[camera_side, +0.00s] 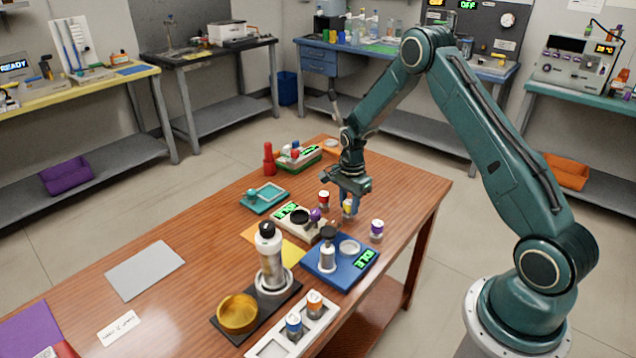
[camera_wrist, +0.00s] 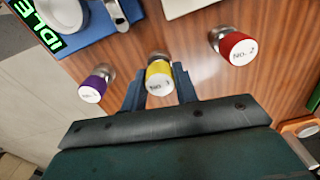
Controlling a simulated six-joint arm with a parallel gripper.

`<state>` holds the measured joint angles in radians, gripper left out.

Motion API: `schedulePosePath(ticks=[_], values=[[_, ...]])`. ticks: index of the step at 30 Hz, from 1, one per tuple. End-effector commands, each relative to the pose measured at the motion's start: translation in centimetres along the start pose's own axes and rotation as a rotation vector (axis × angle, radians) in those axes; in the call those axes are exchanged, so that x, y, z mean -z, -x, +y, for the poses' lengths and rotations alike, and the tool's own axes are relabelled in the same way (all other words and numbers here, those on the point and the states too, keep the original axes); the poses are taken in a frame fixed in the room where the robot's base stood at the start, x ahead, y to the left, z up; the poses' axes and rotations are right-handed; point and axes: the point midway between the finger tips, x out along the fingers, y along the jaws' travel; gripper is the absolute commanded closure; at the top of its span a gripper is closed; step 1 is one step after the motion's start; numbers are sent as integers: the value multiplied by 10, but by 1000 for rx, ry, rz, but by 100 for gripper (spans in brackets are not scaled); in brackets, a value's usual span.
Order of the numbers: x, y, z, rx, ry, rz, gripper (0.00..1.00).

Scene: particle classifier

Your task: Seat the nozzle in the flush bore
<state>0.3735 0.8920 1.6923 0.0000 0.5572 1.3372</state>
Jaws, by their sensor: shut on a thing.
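A small nozzle with a yellow cap (camera_wrist: 159,78) and a printed number stands between the blue fingers of my gripper (camera_wrist: 160,90), which is shut on it. In the side view the yellow nozzle (camera_side: 348,208) is low at the table top; I cannot tell whether it touches the wood. A red-capped nozzle marked No. 2 (camera_wrist: 236,47) stands to its right in the wrist view, and a purple-capped one (camera_wrist: 93,87) to its left. Both stand apart from my gripper. I cannot tell which opening is the flush bore.
A blue device reading IDLE (camera_side: 321,275) and a cream device (camera_side: 283,222) stand close by on the wooden table. A tall bottle (camera_side: 270,250), a gold bowl (camera_side: 238,313) and a white rack (camera_side: 263,350) are nearer the camera. A teal tray (camera_side: 250,208) lies behind. The table's right end is clear.

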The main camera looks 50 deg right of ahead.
Motion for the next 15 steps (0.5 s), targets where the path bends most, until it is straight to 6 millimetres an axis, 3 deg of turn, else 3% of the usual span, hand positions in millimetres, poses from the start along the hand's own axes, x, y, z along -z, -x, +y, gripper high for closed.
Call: schedulePosePath(ticks=[8,15], values=[[0,47,-1,5,0,1,95],[0,100,-1,6,0,1,95]])
